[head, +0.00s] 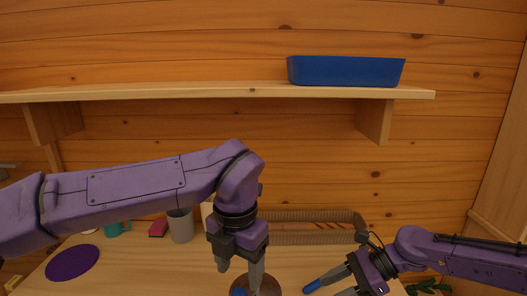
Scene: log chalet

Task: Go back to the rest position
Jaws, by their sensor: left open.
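My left arm (130,190) comes in from the left and bends down at the wrist. My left gripper (240,272) points down with its two grey fingers apart, in front of a round brown object (270,286) on the table. A small blue patch shows low between those fingers; I cannot tell what it is part of. My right gripper (336,286) comes in from the lower right and points left, low over the table. A dark blue piece (313,286) shows at its fingertips; I cannot tell whether it is held. The bottom edge cuts off part of this gripper.
A wooden shelf (200,93) on the log wall carries a blue tray (345,72). On the table (140,265) are a purple disc (72,262), a teal mug (117,228), a dark red item (158,227) and a grey cup (181,226). A ribbed hose (310,215) runs behind.

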